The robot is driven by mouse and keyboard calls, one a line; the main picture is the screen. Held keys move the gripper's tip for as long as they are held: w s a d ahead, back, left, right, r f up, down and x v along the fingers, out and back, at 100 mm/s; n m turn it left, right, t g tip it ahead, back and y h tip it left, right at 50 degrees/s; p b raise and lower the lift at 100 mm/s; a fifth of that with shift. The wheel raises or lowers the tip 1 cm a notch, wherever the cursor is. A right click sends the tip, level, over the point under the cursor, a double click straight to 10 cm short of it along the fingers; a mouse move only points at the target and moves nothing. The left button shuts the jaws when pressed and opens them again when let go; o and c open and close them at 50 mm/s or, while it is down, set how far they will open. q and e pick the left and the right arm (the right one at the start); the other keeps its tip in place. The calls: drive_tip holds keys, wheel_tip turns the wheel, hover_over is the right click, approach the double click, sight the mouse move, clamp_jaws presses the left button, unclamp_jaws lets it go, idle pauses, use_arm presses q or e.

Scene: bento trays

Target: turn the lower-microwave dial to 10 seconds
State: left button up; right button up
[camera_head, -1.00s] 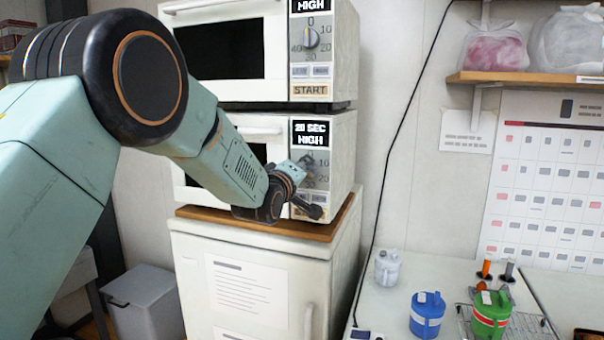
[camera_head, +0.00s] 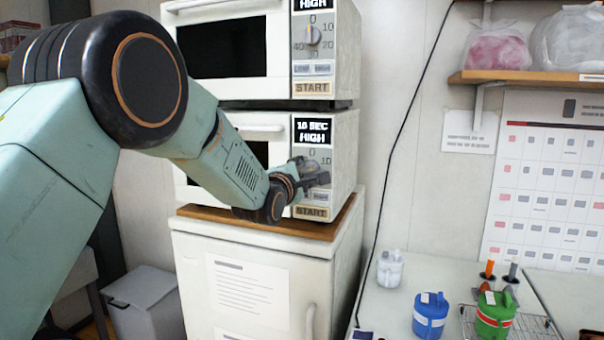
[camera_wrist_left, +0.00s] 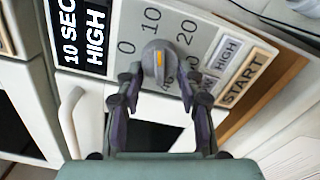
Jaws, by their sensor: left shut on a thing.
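The lower microwave (camera_head: 342,140) stands on a wooden board, and its display (camera_head: 312,132) reads 10 SEC HIGH. The same display text shows large in the left wrist view (camera_wrist_left: 84,32). The dial (camera_wrist_left: 160,58) is a grey knob with an orange mark, with 0, 10 and 20 printed around it. My left gripper (camera_wrist_left: 157,84) is shut on the dial, with one dark finger at each side of it. In the head view my left gripper (camera_head: 314,177) covers the dial. My right gripper does not show.
The upper microwave (camera_head: 346,50) is stacked above, with its own dial (camera_head: 313,35). The START button (camera_head: 311,212) is just below my gripper. A table at the right holds a blue container (camera_head: 430,318) and a green one (camera_head: 493,318).

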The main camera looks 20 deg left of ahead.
use_arm(q)
drive_tip(key=shift+f+n, duration=0.1)
drive_tip(key=shift+n, duration=1)
drive_tip(key=shift+d, duration=0.1)
drive_tip(key=o, duration=1.2)
drive_tip(key=shift+c, duration=0.2)
drive_tip(key=s, duration=1.2)
drive_tip(key=shift+a, duration=0.2)
